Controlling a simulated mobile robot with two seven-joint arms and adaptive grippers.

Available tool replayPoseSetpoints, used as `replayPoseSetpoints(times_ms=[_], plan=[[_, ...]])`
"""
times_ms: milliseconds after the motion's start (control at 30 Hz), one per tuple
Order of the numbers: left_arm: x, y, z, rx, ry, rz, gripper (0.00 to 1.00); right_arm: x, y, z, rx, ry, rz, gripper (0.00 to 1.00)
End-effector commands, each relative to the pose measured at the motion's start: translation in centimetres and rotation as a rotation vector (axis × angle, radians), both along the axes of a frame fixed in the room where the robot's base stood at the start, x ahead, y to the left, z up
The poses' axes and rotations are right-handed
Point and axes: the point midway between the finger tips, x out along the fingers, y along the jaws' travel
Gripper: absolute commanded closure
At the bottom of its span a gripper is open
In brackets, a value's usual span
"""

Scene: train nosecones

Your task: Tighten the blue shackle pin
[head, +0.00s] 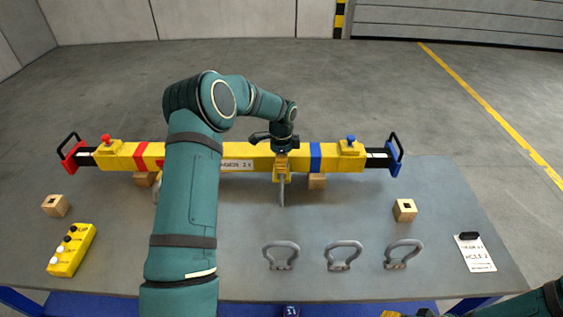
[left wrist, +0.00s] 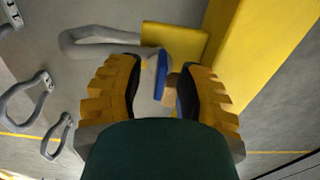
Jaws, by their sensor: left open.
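The blue shackle pin (left wrist: 161,72) shows its flat blue head in the left wrist view, between my left gripper's fingers. The grey shackle (left wrist: 95,40) extends from it to the left, at a yellow lug (left wrist: 178,43) on the beam. In the head view this shackle (head: 281,192) projects from the front of the yellow beam (head: 215,150), right of its middle. My left gripper (head: 281,163) is over that spot; its fingers (left wrist: 162,85) are apart on either side of the pin head, with no clear grip. Part of my right arm, perhaps with yellow fingertips, shows at the bottom right edge.
Three loose grey shackles (head: 281,256) (head: 343,256) (head: 402,254) lie along the table's (head: 330,220) front. Wooden blocks (head: 404,210) (head: 56,206) stand at both sides. A yellow button box (head: 71,250) is at left, a white card (head: 476,254) at right. My left arm hides part of the beam.

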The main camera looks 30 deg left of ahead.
Motion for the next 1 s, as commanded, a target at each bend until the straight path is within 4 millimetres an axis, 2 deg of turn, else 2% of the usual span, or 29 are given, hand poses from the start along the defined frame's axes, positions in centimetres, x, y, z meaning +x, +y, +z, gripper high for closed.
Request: replayPoseSetpoints(times_ms=[167, 500, 700, 833, 1000], plan=[[0.1, 0.0, 1.1, 0.001, -0.003, 0.0, 0.63, 0.0, 0.0, 0.0, 0.0, 0.0, 0.0, 0.53], [0.1, 0.0, 7.6, 0.001, -0.004, 0.0, 0.63, 0.0, 0.0, 0.0, 0.0, 0.0, 0.0, 0.53], [0.0, 0.0, 10.7, 0.0, -0.002, 0.0, 0.63, 0.0, 0.0, 0.0, 0.0, 0.0, 0.0, 0.53], [0.0, 0.0, 11.7, 0.001, -0.002, -0.001, 0.63, 0.0, 0.0, 0.0, 0.0, 0.0, 0.0, 0.53], [0.0, 0.0, 12.1, 0.001, -0.001, -0.001, 0.63, 0.0, 0.0, 0.0, 0.0, 0.0, 0.0, 0.53]])
